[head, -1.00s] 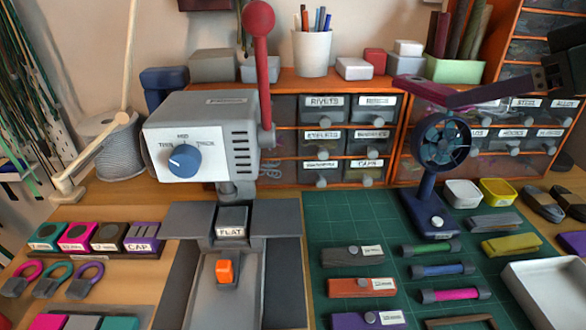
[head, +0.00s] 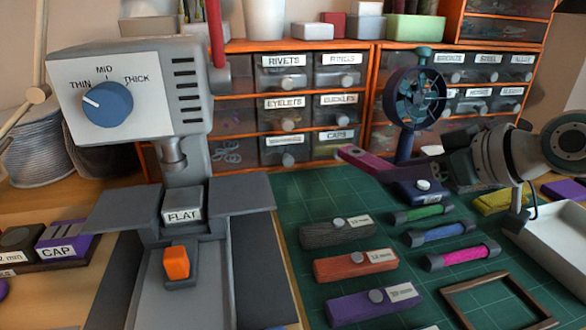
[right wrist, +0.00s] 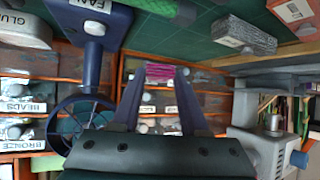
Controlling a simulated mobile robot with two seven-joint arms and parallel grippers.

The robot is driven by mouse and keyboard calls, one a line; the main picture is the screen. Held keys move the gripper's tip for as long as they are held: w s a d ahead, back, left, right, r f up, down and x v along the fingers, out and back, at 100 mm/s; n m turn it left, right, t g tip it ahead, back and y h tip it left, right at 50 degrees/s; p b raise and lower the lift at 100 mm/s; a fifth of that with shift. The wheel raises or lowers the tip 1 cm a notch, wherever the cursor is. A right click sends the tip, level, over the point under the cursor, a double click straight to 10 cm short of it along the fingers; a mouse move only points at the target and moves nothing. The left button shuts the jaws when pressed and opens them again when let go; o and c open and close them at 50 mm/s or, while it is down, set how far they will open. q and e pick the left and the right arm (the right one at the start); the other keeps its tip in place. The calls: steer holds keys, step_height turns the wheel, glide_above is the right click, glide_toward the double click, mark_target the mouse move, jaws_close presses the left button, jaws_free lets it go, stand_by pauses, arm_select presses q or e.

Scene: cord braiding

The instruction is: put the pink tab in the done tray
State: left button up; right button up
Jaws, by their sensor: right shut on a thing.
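My right gripper (head: 350,155) reaches in from the right in the head view, above the green mat, in front of the blue fan's stand. In the right wrist view its two dark purple fingers (right wrist: 161,78) are closed on a small pink striped piece, the pink tab (right wrist: 160,72). In the head view the tab can hardly be told from the fingertips. A white open tray (head: 555,245) lies at the right edge, partly behind my right arm. I see no label on it, so I cannot tell if it is the done tray. My left gripper is not in view.
The blue fan (head: 416,98) stands close behind the right gripper. A grey press (head: 140,95) with a dial stands at left. Cord rolls, labelled blocks and a wooden frame (head: 495,300) lie on the green mat (head: 300,200). Drawer cabinets (head: 310,105) line the back.

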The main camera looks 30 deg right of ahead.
step_height(320, 180, down, 5)
steer(key=shift+r+b, duration=0.15)
steer(key=shift+b, duration=0.9)
steer(key=shift+f, duration=0.45)
